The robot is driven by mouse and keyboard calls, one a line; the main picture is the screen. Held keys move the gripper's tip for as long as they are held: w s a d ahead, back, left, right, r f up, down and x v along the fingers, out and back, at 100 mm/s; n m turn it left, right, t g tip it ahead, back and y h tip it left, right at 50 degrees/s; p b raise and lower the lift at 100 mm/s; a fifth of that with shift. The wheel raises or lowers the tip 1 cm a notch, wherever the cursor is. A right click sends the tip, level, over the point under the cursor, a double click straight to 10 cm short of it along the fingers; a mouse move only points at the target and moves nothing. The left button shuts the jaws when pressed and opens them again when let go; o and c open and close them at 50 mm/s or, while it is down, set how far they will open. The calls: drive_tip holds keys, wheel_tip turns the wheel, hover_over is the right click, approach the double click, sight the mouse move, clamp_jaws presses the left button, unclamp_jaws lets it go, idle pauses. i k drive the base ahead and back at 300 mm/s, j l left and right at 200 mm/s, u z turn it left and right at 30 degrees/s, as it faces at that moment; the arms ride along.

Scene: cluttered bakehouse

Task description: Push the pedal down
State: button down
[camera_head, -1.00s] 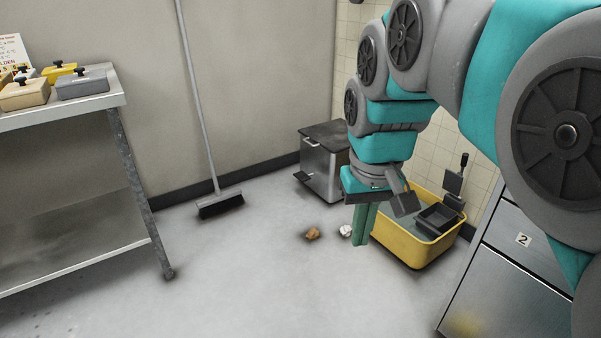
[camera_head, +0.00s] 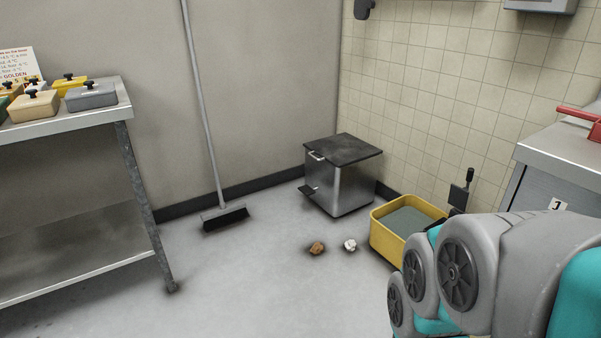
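The pedal (camera_head: 308,190) is a small dark plate that sticks out low at the front left of a steel bin (camera_head: 341,188) with a dark, flat lid (camera_head: 343,149). The lid looks closed. The bin stands on the floor in the back corner, by the tiled wall. My arm is at the lower right, well to the right of and nearer than the bin. My gripper is out of sight, so I cannot see its fingers. Nothing of mine touches the pedal.
A yellow tub (camera_head: 388,239) with grey contents stands right of the bin. A brown lump (camera_head: 317,248) and a white crumpled lump (camera_head: 350,245) lie on the floor before the bin. A broom (camera_head: 224,216) leans at the wall.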

sight(306, 190)
drive_tip(key=i+z, duration=0.1)
drive_tip(key=z, duration=0.25)
drive_tip(key=i+j+z, duration=0.1)
drive_tip(key=z, duration=0.2)
drive_tip(key=i+j+z, duration=0.1)
drive_tip(key=i+j, duration=0.15)
drive_tip(key=i+j+z, duration=0.15)
drive_tip(key=j, duration=0.3)
drive_tip(key=i+j+z, duration=0.1)
drive_tip(key=i+j, duration=0.2)
drive_tip(key=i+j+z, duration=0.15)
drive_tip(key=j, duration=0.3)
drive_tip(key=i+j+z, duration=0.1)
drive_tip(key=j, duration=0.3)
drive_tip(key=i+j, duration=0.15)
drive_tip(key=j, duration=0.2)
drive_tip(key=i+j, duration=0.2)
drive_tip(key=j, duration=0.15)
drive_tip(key=i+j, duration=0.15)
drive_tip(key=j, duration=0.2)
drive_tip(key=i+j, duration=0.2)
drive_tip(key=j, duration=0.15)
drive_tip(key=i+j, duration=0.15)
drive_tip(key=j, duration=0.2)
